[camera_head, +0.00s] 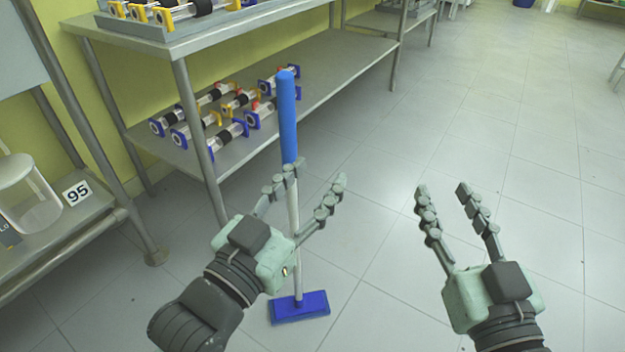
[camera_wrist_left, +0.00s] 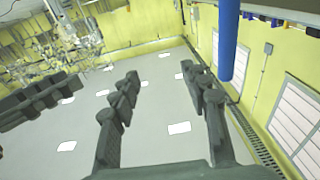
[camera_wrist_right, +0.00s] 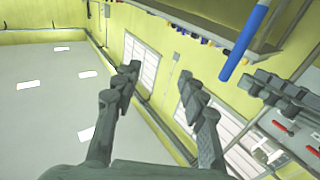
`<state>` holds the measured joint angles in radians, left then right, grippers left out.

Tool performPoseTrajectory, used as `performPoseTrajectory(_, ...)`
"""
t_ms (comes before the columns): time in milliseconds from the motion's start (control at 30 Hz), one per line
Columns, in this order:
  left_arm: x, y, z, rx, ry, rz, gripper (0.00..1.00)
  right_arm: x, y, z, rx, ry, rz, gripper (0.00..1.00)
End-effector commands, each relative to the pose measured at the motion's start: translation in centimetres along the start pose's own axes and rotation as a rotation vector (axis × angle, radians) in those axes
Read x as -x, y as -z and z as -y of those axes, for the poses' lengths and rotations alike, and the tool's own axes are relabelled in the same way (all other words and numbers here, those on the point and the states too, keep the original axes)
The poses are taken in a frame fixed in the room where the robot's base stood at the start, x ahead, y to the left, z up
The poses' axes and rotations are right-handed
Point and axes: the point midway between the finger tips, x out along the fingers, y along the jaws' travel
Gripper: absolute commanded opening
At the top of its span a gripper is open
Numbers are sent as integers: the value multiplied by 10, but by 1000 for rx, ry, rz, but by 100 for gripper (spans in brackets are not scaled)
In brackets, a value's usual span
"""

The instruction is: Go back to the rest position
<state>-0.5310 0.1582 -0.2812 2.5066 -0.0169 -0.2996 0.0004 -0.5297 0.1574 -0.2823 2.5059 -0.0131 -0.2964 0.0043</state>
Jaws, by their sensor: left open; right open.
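My left gripper (camera_head: 316,176) is open in the middle of the head view. Its fingers show in front of the white lower pole of a blue-handled mop (camera_head: 287,120), which stands upright with a flat blue head (camera_head: 300,307) on the floor. In the left wrist view the blue handle (camera_wrist_left: 228,40) passes beside the right finger, and nothing is seen between the fingers (camera_wrist_left: 163,85). My right gripper (camera_head: 441,190) is open and empty over the floor at the right. In the right wrist view its fingers (camera_wrist_right: 160,80) are apart, with the blue handle (camera_wrist_right: 243,45) beyond them.
A metal shelf unit (camera_head: 340,60) stands at the left and back, with several glass reactors (camera_head: 220,97) with blue and yellow ends on its lower shelf. A clear cylinder (camera_head: 28,195) and a "95" label (camera_head: 76,193) are on a rack at far left. The tiled floor (camera_head: 520,130) at right is clear.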

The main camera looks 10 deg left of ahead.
Motion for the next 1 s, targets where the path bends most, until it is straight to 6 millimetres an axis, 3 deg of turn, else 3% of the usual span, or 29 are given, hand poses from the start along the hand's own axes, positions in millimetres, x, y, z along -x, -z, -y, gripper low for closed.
performPoseTrajectory(267, 0, 0, 0, 6, -1, 1, 46, 0, -1, 0, 0, 0, 4, 42)
performPoseTrajectory(367, -2, -12, 3, 1, 6, 51, 46, -2, -14, -4, 6, -7, 57, 42)
performPoseTrajectory(467, -3, -47, 15, -16, 27, 195, 46, -2, -49, -16, 23, -29, 201, 42)
performPoseTrajectory(567, 9, -105, 38, -35, 66, 430, 46, 10, -106, -39, 42, -69, 435, 42)
performPoseTrajectory(700, 57, -189, 77, -48, 140, 805, 46, 59, -190, -79, 55, -144, 809, 42)
performPoseTrajectory(800, 104, -232, 101, -43, 191, 1042, 46, 106, -232, -103, 50, -197, 1046, 42)
performPoseTrajectory(900, 147, -257, 117, -31, 233, 1225, 46, 148, -257, -120, 38, -240, 1228, 42)
performPoseTrajectory(1000, 177, -271, 127, -20, 261, 1343, 46, 178, -270, -129, 27, -268, 1346, 42)
